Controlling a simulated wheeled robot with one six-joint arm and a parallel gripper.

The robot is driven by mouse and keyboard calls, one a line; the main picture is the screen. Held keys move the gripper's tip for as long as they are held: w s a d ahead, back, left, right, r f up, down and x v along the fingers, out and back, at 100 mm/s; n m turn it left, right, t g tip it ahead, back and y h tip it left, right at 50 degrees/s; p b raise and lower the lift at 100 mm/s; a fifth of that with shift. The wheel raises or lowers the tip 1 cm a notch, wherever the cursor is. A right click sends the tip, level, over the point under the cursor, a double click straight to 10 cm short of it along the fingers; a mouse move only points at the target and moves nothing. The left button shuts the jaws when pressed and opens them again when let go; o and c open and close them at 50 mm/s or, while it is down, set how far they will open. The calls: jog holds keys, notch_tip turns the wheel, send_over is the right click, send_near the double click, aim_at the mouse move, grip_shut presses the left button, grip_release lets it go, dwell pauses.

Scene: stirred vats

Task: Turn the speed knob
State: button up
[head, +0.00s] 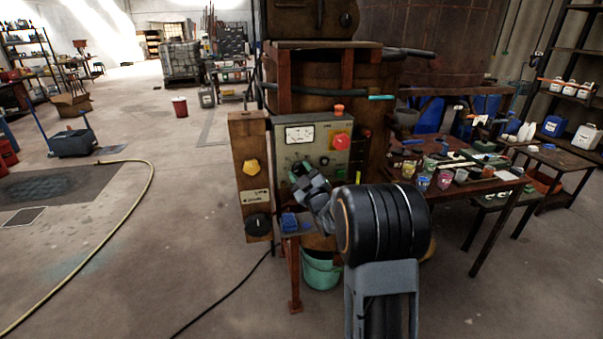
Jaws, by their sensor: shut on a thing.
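The grey control panel (325,121) stands on the front of the rusty vat, at the middle of the head view. It carries a white meter (299,134) at the upper left and a red button (341,141) at the right. My gripper (297,171) reaches the lower left part of the panel, below the meter. It is shut on the speed knob there. The knob itself is mostly hidden behind the fingers, so its pointer and markings cannot be read.
A brown box with a yellow knob (251,168) and a black knob (258,223) stands just left of the panel. A small ledge with a blue item (290,222) sits below my gripper. A cluttered table (440,187) stands right. A yellow hose (146,200) crosses the open floor left.

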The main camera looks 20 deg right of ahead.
jog(key=shift+f+b, duration=0.15)
jog(key=shift+b, duration=0.35)
jog(key=shift+a+f+m+h+b, duration=0.1)
jog(key=shift+f+m+h+b, duration=0.25)
jog(key=shift+m+b, duration=0.75)
jog(key=m+h+b, duration=0.1)
jog(key=m+b, duration=0.2)
jog(key=b, duration=0.2)
jog(key=shift+t+h, duration=0.35)
jog(key=shift+t, duration=0.05)
jog(key=m+h+b, duration=0.2)
jog(key=m+b, duration=0.2)
jog(key=b, duration=0.1)
jog(key=shift+a+r+m, duration=0.1)
jog(key=shift+a+m, duration=0.05)
jog(key=shift+m, duration=0.25)
jog(key=m+h+b, duration=0.1)
jog(key=m+b, duration=0.1)
jog(key=m+h+b, duration=0.1)
jog(key=m, duration=0.1)
jog(key=shift+a+r+g+h, duration=0.1)
jog(key=shift+r+g+h, duration=0.2)
jog(key=shift+g, duration=0.1)
jog(key=shift+m+b, duration=0.3)
jog(key=o, duration=0.9)
jog(key=shift+o, duration=0.2)
